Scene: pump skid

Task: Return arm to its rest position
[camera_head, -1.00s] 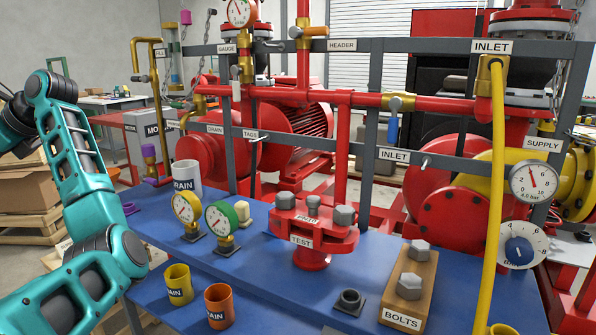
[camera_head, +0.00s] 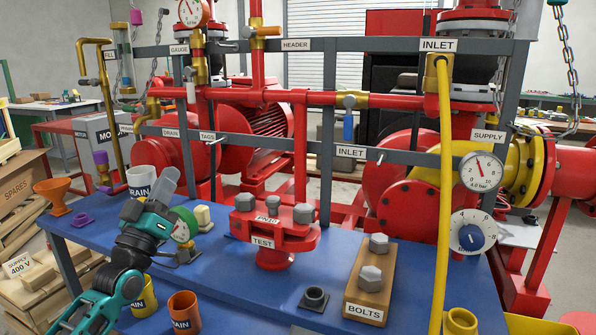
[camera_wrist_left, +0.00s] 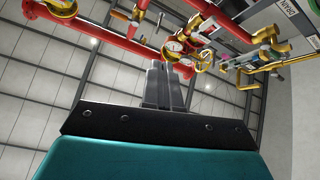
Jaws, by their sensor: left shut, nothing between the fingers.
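My left arm comes in from the lower left in the head view. Its left gripper (camera_head: 166,182) points upward above the left part of the blue bench, in front of the white drain cup (camera_head: 141,178) and beside the green-rimmed gauge (camera_head: 182,230), which it partly hides. The gripper also shows in the left wrist view (camera_wrist_left: 166,82), with its grey fingers together and nothing between them. Whether it touches the gauge cannot be told. My right gripper is not in view.
The blue bench (camera_head: 230,283) carries a red test flange (camera_head: 274,233), a bolts block (camera_head: 372,278), an orange cup (camera_head: 184,312) and a yellow cup (camera_head: 143,297). A yellow hose (camera_head: 445,190) hangs at right. Red pipes show overhead in the wrist view (camera_wrist_left: 115,38).

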